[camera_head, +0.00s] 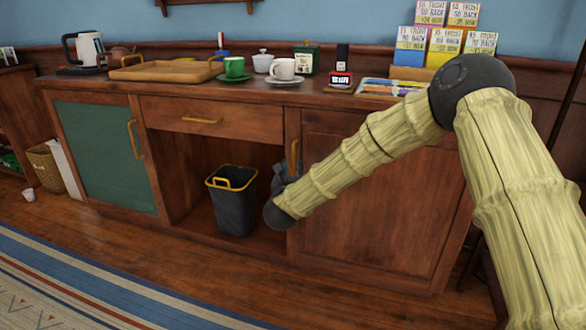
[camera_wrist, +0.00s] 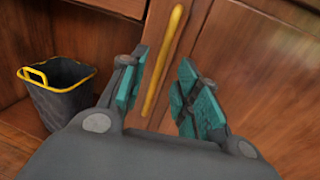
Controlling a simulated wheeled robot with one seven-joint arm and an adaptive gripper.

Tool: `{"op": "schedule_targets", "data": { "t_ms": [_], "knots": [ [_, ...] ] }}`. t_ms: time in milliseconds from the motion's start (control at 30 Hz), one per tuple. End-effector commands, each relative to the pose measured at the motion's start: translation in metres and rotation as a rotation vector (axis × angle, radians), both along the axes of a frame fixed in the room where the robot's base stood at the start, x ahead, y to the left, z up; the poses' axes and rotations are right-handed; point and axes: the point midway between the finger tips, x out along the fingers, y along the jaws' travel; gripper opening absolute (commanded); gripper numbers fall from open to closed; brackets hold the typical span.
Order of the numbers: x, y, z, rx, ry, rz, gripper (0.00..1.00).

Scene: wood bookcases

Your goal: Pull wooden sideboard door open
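The wooden sideboard (camera_head: 262,88) stands against the wall. Its wooden right door (camera_head: 380,205) looks closed and fills much of the wrist view (camera_wrist: 262,65). The brass bar handle (camera_head: 294,152) is upright on the door's left edge; it also shows in the wrist view (camera_wrist: 166,58), slanted. My gripper (camera_wrist: 162,88) is open and empty, with a teal-padded finger on each side of the handle, nearer the left one. Neither finger clearly touches it, and I cannot tell the depth. In the head view my arm hides most of the gripper and part of the door.
A dark bin (camera_head: 235,205) with a yellow rim stands in the open bay left of the door. A drawer (camera_head: 205,118) is above it, and a green-panelled door (camera_head: 105,150) is further left. Cups, a tray (camera_head: 165,71) and boxes stand on top. The floor in front is clear.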

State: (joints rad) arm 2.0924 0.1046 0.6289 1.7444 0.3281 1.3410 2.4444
Motion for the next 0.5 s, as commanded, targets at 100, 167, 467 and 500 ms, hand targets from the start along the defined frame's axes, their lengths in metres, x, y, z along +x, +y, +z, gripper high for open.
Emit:
{"op": "schedule_targets", "data": {
  "t_ms": [100, 167, 467, 500],
  "knots": [
    [0.018, -0.002, -0.002, 0.0, -0.003, -0.001, 0.32],
    [0.026, -0.003, -0.002, 0.0, -0.002, 0.0, 0.32],
    [0.045, -0.005, 0.001, 0.0, -0.002, 0.0, 0.32],
    [0.045, -0.005, 0.001, 0.0, -0.001, 0.0, 0.32]
  ]
}}
